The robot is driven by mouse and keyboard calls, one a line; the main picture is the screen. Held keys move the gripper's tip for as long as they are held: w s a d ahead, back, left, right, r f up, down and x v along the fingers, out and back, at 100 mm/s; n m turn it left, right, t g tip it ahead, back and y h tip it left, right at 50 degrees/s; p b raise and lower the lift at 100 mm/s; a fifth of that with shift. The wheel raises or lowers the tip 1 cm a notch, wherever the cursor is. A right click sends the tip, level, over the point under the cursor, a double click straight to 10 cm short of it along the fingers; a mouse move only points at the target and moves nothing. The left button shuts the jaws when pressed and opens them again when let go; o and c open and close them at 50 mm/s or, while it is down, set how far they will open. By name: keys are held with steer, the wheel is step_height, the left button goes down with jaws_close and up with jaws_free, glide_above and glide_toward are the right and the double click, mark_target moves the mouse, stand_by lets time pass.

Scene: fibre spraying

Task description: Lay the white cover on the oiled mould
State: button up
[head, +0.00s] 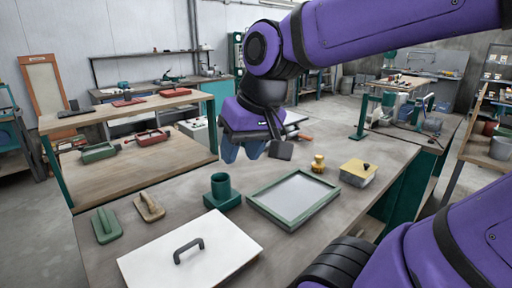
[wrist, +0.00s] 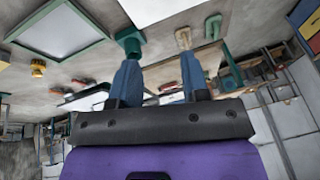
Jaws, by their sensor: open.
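The white cover (head: 225,244), a flat panel with a dark arched handle (head: 188,248), lies on the bench at the front left of the head view. Part of it shows at the top of the wrist view (wrist: 150,10). The mould (head: 258,205) is a green rectangular frame with a pale grey inside, right of and behind the cover and apart from it. It also shows at the upper left of the wrist view (wrist: 88,17). My gripper (head: 242,150) is open and empty above the bench, behind the mould and cover. Its two blue fingers stand apart in the wrist view (wrist: 160,80).
A green cup (head: 222,190) stands between cover and mould. A green float (head: 105,225) and a tan float (head: 149,206) lie left. A yellow knob-shaped piece (head: 318,164) and a yellow-lidded box (head: 357,172) stand right of the mould. A two-level table (head: 160,157) is behind left.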

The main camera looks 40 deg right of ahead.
steer(key=shift+s+d+r+n+t+h, duration=0.1)
steer(key=shift+s+r+n+t+h, duration=0.1)
steer(key=shift+s+n, duration=0.25)
steer(key=shift+s+d+r+n+t+h, duration=0.1)
steer(key=shift+s+r+n+t+h, duration=0.1)
steer(key=shift+s, duration=0.4)
steer(key=shift+s+d+r+n+t+h, duration=0.1)
steer(key=shift+s+r+n+t, duration=0.1)
steer(key=shift+s+n, duration=0.25)
steer(key=shift+s, duration=0.1)
